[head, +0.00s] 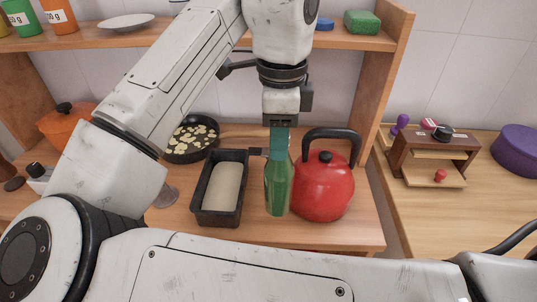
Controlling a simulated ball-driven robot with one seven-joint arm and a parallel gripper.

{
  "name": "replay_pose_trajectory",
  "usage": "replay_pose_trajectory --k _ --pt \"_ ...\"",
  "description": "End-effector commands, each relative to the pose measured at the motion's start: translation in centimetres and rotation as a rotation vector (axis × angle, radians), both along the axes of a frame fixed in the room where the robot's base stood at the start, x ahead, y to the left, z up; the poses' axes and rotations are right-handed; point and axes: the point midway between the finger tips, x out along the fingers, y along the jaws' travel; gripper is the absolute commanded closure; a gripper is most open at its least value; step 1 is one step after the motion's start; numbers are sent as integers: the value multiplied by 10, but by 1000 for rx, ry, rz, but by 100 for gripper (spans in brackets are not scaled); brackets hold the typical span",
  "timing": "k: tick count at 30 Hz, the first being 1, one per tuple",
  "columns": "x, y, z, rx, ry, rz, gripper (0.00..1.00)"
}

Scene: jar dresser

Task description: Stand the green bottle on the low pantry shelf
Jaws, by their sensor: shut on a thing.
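The green bottle (278,185) is upright in the head view, between the black loaf tin and the red kettle. My gripper (280,132) points down from above and is shut on the bottle's neck. The low pantry shelf (345,237) is the wooden board under the tin and the kettle. The bottle's base appears over this shelf, close to the kettle's left side. I cannot tell whether the base touches the board.
The red kettle (323,190) is at the right. The loaf tin (220,190) is at the left. A black pan (192,138) and an orange pot (66,124) stand further left. The upper shelf (335,41) crosses behind my arm. A small drawer box (432,155) stands on the right counter.

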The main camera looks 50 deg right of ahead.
Motion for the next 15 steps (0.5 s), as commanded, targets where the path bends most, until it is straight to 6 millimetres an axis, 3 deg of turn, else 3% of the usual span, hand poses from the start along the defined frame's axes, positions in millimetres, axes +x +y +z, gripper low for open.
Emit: replay_pose_trajectory --k 11,15 --pt "26 -6 -33 -1 3 0 100" --pt "25 -5 -52 0 2 -1 100"
